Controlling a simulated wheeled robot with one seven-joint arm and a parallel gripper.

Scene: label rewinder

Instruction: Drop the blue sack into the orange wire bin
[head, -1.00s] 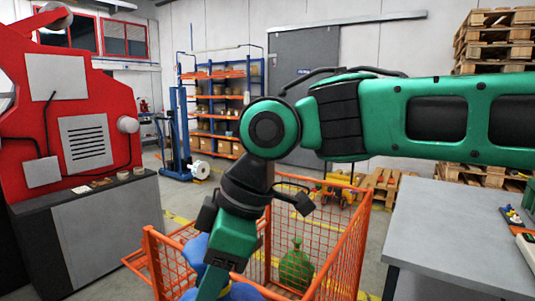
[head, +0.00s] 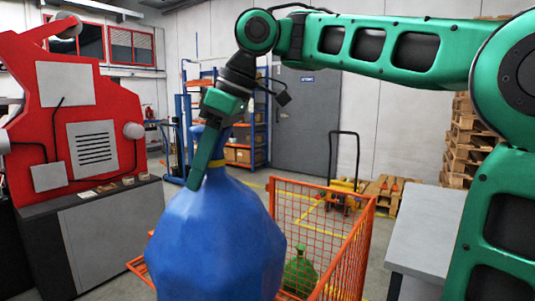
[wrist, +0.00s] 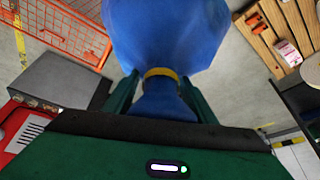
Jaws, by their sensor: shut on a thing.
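The large blue sack (head: 215,240) hangs from my gripper (head: 207,165), which is shut on its gathered neck near the yellow band. In the wrist view the blue sack (wrist: 168,35) fills the upper middle, its neck between my two fingers (wrist: 160,98). The orange wire bin (head: 343,258) stands behind and to the right of the sack, its left part hidden by it. In the wrist view the bin (wrist: 65,32) shows at the upper left, apart from the sack. A green sack (head: 299,274) lies inside the bin.
A red machine (head: 75,120) on a grey cabinet (head: 110,235) stands at the left. A grey table (head: 424,225) is at the right. Shelving, a yellow pallet truck (head: 345,192) and stacked pallets (head: 459,145) stand farther back.

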